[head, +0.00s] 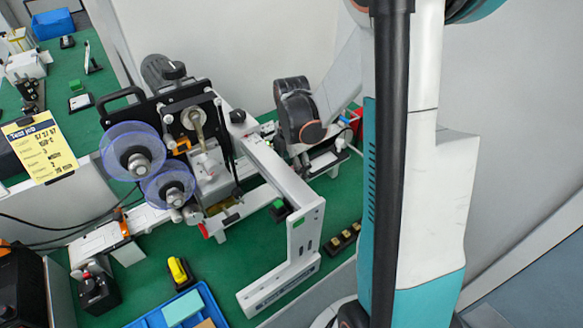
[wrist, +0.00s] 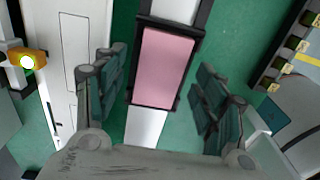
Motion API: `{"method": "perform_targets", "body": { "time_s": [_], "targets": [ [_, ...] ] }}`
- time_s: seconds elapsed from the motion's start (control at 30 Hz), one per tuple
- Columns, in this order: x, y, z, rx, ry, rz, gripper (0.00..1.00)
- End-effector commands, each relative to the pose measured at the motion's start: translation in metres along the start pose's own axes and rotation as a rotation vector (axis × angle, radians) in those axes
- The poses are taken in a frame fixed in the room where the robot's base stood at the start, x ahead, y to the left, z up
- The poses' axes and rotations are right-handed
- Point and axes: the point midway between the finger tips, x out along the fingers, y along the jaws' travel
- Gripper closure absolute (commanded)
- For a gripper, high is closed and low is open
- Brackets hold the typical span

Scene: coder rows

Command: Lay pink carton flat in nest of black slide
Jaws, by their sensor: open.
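The pink carton (wrist: 163,68) lies in the upper middle of the wrist view, broad face up. It appears flat, with the black rim of the slide's nest (wrist: 153,107) along its sides and near end. The nest sits over a pale rail (wrist: 145,128). My gripper (wrist: 161,88) is open, its dark fingers spread to the left and right of the carton, with green table showing between them and the carton. No finger touches it. In the head view I cannot make out the pink carton.
A white machine with two clear-flanged reels (head: 133,150) stands on the green bench in the head view. A blue tray (head: 185,308) with blocks and a yellow-topped switch (head: 179,271) are at the front. In the wrist view, a dark block row (wrist: 290,45) is at right.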

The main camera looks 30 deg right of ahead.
Motion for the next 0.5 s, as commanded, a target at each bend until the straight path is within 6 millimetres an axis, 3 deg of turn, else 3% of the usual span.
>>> {"method": "perform_targets", "body": {
  "time_s": [0.27, 0.5],
  "targets": [
    [-0.014, 0.0, 0.0, 0.0, 0.0, 0.0, 0.36],
    [-0.058, -0.001, 0.0, 0.0, 0.0, 0.0, 0.36]
  ]
}}
